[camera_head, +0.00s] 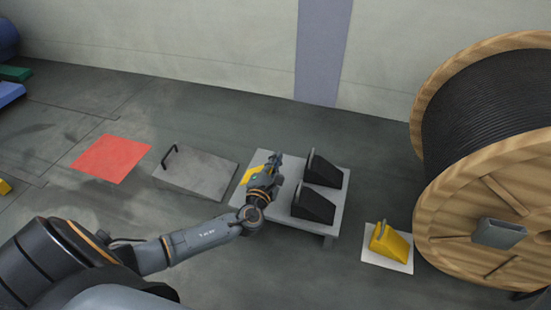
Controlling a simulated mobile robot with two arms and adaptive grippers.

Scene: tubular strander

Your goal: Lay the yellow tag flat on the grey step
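The grey step (270,219) is a low, light grey platform on short legs in the middle of the head view. The yellow tag (248,174) shows at the step's left part, partly hidden by my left gripper. My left gripper (275,160) is over the step, right beside the tag. I cannot tell whether its fingers are open or shut, or whether they touch the tag. I also cannot tell whether the tag rests on the step or is slightly above it. My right gripper is out of view.
Two black wedges (313,206) (323,171) stand on the step's right part. A grey plate with a black handle (197,174) and a red square (110,158) lie to the left. A yellow wedge (389,241) on a white plate and a large cable reel (480,205) stand right.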

